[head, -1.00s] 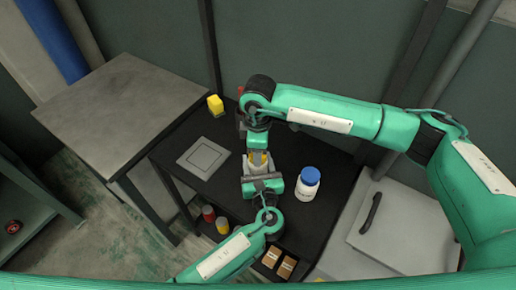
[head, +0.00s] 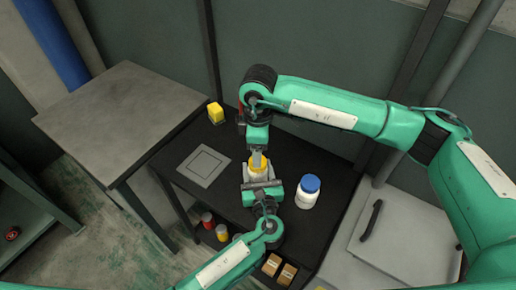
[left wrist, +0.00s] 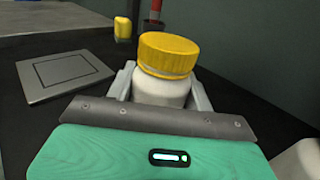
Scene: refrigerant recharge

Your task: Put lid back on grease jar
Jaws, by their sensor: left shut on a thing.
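The grease jar (left wrist: 160,92) is white and stands upright between the fingers of my left gripper (left wrist: 161,98), which is shut on it. The yellow lid (left wrist: 167,54) sits on top of the jar, with a pale band showing below its rim. The lid also shows in the head view (head: 251,168), partly covered. My right gripper (head: 257,160) is above the lid in the head view, with its fingers pointing down. No right finger shows around the lid in the left wrist view. Whether its fingers are apart is unclear.
A white bottle with a blue cap (head: 308,192) stands right of the jar on the black table. A grey square plate (head: 203,166) lies to the left. A yellow block (head: 215,113) is at the back. Small jars (head: 221,232) and brown boxes (head: 287,274) are in front.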

